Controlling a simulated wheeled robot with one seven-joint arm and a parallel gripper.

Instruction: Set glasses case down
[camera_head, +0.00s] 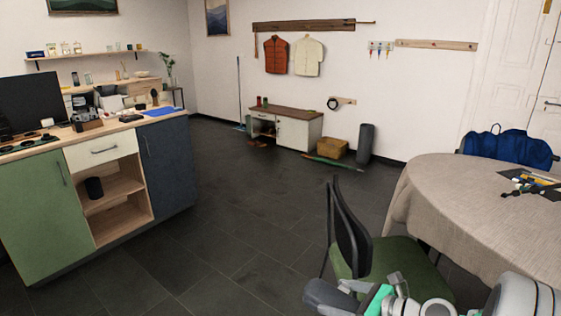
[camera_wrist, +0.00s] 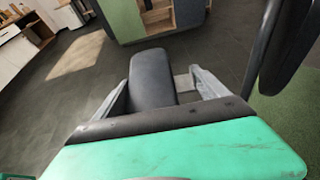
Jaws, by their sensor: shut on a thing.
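The glasses case is a dark grey, rounded oblong thing (camera_wrist: 152,79). In the wrist view it sits between the two pale fingers of my gripper (camera_wrist: 159,82), which is shut on it. In the head view the dark case (camera_head: 325,297) shows at the bottom edge, with my gripper (camera_head: 352,289) and its green part beside it. They are in front of the green chair seat, left of the cloth-covered table. The case appears held in the air over the floor; its underside is hidden.
A round table (camera_head: 460,211) with a beige cloth stands at right, with pens and small things on a dark mat (camera_head: 537,186). A green chair (camera_head: 392,262) with a dark back is close by my gripper. A green and blue counter (camera_head: 54,215) stands left across open dark floor.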

